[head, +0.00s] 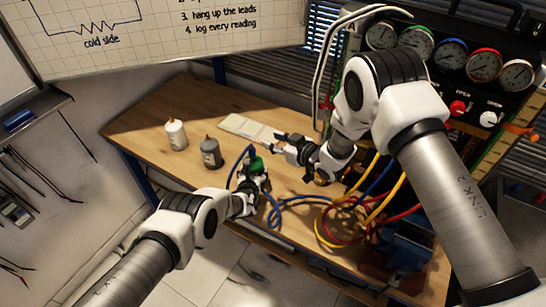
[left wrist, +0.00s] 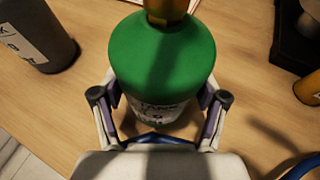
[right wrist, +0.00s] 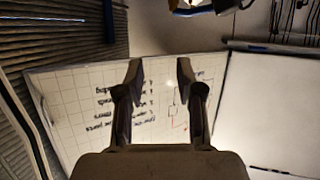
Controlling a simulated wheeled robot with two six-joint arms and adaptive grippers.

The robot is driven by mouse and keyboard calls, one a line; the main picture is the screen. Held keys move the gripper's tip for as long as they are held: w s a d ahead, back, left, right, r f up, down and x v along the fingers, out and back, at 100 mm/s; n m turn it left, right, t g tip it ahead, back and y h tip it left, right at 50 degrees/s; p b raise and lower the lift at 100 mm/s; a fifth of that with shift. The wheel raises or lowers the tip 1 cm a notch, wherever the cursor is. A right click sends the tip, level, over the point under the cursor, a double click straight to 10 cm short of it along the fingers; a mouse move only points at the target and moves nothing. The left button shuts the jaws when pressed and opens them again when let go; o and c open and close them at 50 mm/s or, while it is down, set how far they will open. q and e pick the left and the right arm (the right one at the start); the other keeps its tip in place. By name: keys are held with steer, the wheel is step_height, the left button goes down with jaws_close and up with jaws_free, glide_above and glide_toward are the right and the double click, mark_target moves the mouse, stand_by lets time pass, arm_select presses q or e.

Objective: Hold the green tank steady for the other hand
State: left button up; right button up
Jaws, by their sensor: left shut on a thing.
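The green tank (left wrist: 162,55) stands upright on the wooden table, with a brass-coloured fitting on top and a label on its lower front. In the head view the tank (head: 257,166) is partly hidden by my left gripper (head: 246,200). In the left wrist view the left gripper (left wrist: 160,112) has a finger on each side of the tank and is shut on it. My right gripper (head: 281,142) is above the table, behind the tank and to its right. In the right wrist view its fingers (right wrist: 160,80) are spread apart with nothing between them.
A white bottle (head: 176,134) and a grey bottle (head: 211,153) stand left of the tank. Blue, red and yellow hoses (head: 340,222) lie coiled to the right. A gauge panel (head: 468,85) stands at the back right. The table's left end (head: 140,125) is clear.

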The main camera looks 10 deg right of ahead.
glide_toward(253, 149)
steer(key=shift+m, duration=0.3)
steer(key=x, duration=1.1)
steer(key=shift+f, duration=0.15)
jaws_close()
